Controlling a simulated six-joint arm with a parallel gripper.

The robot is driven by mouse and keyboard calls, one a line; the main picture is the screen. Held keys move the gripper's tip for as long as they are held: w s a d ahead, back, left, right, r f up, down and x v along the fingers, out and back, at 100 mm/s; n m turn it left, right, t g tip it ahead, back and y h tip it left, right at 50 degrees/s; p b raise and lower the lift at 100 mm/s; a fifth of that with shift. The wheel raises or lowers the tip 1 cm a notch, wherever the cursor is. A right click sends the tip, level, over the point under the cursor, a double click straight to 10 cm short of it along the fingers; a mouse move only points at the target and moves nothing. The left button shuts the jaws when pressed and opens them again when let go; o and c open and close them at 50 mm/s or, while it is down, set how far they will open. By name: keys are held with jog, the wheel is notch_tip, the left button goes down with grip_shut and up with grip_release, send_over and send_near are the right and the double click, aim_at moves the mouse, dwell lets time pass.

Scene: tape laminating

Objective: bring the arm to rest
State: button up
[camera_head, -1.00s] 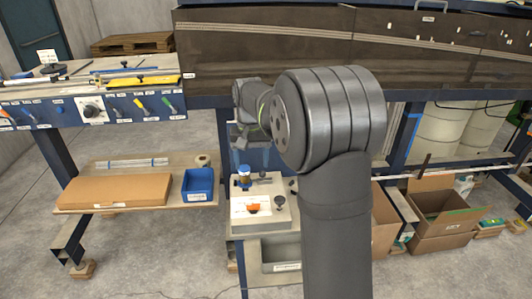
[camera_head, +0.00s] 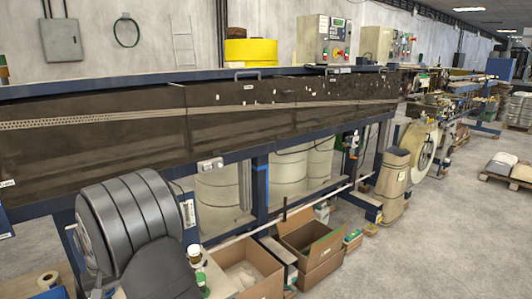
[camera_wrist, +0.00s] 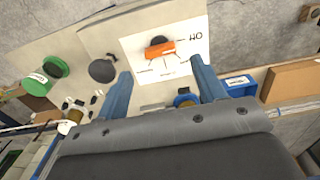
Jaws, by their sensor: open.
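My gripper (camera_wrist: 160,67) is open in the wrist view, with its two blue fingers apart and nothing between them. Beyond the fingers is a pale work station with a white sheet (camera_wrist: 190,62). An orange piece (camera_wrist: 160,48) with a dark knob lies on the sheet. A black knob (camera_wrist: 102,70) is left of the sheet. A blue-rimmed round part (camera_wrist: 185,99) shows just in front of my gripper body, partly hidden by it. In the head view only my arm shows, at the lower left; my gripper is not visible there.
A long dark machine trough (camera_head: 240,120) runs across the head view. Open cardboard boxes (camera_head: 310,245) stand on the floor below it. The wrist view shows a blue bin (camera_wrist: 240,87) and a cardboard box (camera_wrist: 292,80).

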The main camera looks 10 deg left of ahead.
notch_tip(320, 180, down, 6)
jog(key=shift+r, duration=0.2)
dwell(0.3)
notch_tip(320, 180, up, 18)
notch_tip(320, 180, down, 18)
jog(key=shift+r, duration=0.2)
jog(key=shift+f, duration=0.25)
jog(key=m, duration=0.8)
jog(key=shift+r+m, duration=0.1)
jog(key=shift+m, duration=0.3)
jog(key=shift+r, duration=3.6)
